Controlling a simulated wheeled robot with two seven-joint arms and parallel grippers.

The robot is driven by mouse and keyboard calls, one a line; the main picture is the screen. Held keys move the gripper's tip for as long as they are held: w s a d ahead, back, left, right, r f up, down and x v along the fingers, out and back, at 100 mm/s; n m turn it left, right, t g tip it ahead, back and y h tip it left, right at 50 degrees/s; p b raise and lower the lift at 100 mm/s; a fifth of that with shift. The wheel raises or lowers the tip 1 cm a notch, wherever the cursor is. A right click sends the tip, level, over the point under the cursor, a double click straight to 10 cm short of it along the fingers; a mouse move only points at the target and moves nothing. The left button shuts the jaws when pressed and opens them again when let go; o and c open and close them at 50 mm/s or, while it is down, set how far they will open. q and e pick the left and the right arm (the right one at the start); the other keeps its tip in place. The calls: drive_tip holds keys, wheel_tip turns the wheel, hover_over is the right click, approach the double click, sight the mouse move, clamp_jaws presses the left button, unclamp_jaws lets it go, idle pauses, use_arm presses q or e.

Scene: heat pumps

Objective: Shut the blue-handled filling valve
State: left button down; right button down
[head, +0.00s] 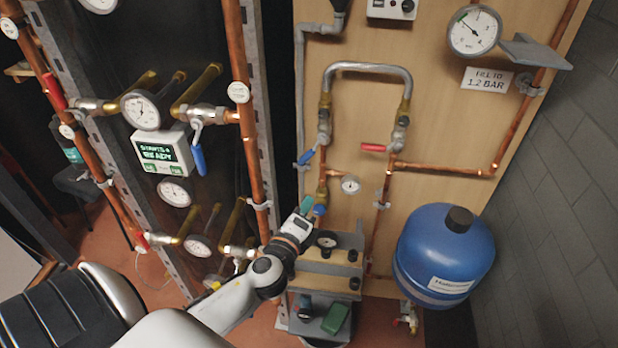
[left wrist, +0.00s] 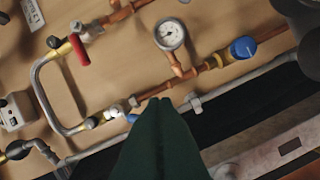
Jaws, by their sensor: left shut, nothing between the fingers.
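The filling valve's blue handle (head: 306,157) is on the left leg of the silver U-shaped loop (head: 367,68), slanting down-left from its pipe. In the left wrist view, a small piece of the blue handle (left wrist: 133,118) shows just beside my fingertips, the rest hidden behind them. My left gripper (head: 306,204) is shut and empty, below the blue handle in the head view. Its dark green fingers (left wrist: 158,102) point at the pipe in the left wrist view; I cannot tell whether they touch anything. My right gripper is not in view.
A red handle (head: 373,148) lies crosswise on the loop's right leg. A small gauge (head: 349,185) and a blue knob (head: 320,209) are close to my gripper. A blue tank (head: 444,256) stands right. Another blue handle (head: 198,159) hangs on the left rack.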

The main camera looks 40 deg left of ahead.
sight(312, 150)
use_arm(q)
drive_tip(key=d+y+b, duration=0.1)
drive_tip(key=d+y, duration=0.3)
drive_tip(key=shift+w+n+g, duration=0.15)
drive_tip(key=shift+n+g, duration=0.15)
drive_tip(key=shift+g, duration=0.1)
drive_tip(key=shift+a, duration=0.1)
drive_tip(key=w+a+r+p, duration=0.2)
drive_tip(key=w+a+p, duration=0.2)
drive_tip(key=w+a, duration=0.3)
drive_tip(key=shift+w+a+r, duration=0.35)
drive_tip(key=shift+w+a, duration=0.05)
drive_tip(key=shift+w, duration=0.15)
